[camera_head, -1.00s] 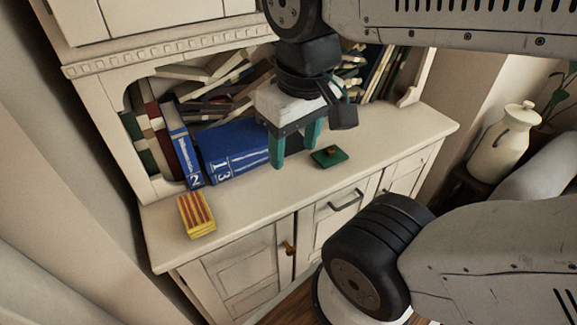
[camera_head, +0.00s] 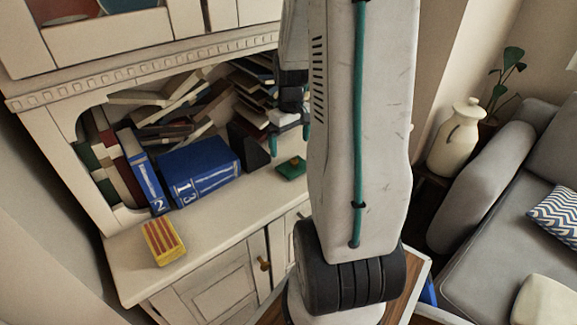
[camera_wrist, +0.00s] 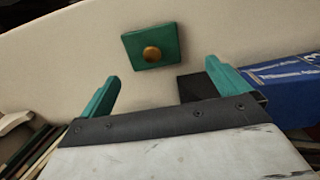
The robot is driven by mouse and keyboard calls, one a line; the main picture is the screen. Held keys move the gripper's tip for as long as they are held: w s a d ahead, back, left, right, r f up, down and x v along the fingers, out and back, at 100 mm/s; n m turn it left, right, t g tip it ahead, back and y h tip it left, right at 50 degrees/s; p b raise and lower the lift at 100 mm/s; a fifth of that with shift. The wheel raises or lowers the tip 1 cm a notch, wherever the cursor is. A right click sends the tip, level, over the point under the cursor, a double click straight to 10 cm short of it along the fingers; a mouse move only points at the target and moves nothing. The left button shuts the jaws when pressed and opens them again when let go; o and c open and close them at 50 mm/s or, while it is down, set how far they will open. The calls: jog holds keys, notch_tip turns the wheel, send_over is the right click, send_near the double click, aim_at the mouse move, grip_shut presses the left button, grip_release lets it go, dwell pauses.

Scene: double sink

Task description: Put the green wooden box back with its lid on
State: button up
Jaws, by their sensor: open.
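A flat green square lid (camera_head: 291,168) with a round brass-coloured knob lies on the cabinet's counter, right of the blue books. It also shows in the wrist view (camera_wrist: 135,50), knob up, beyond my fingertips. My gripper (camera_wrist: 163,78) is open with teal fingers spread and nothing between them. In the head view my gripper (camera_head: 292,130) is above the counter, behind the lid and partly hidden by my arm. I cannot make out the body of a green box in either view.
Blue books (camera_head: 200,170) and a dark block (camera_head: 248,146) stand left of the lid. Tumbled books (camera_head: 180,110) fill the niche behind. A yellow-and-red striped box (camera_head: 163,242) sits at the counter's left.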

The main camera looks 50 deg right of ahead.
aim_at(294, 160)
jog(key=f, duration=0.3)
jog(key=d+f, duration=0.1)
jog(key=f, duration=0.5)
jog(key=shift+s+d, duration=0.15)
jog(key=shift+s, duration=0.05)
jog(key=c, duration=0.9)
jog(key=shift+o, duration=0.2)
jog(key=shift+r, duration=0.2)
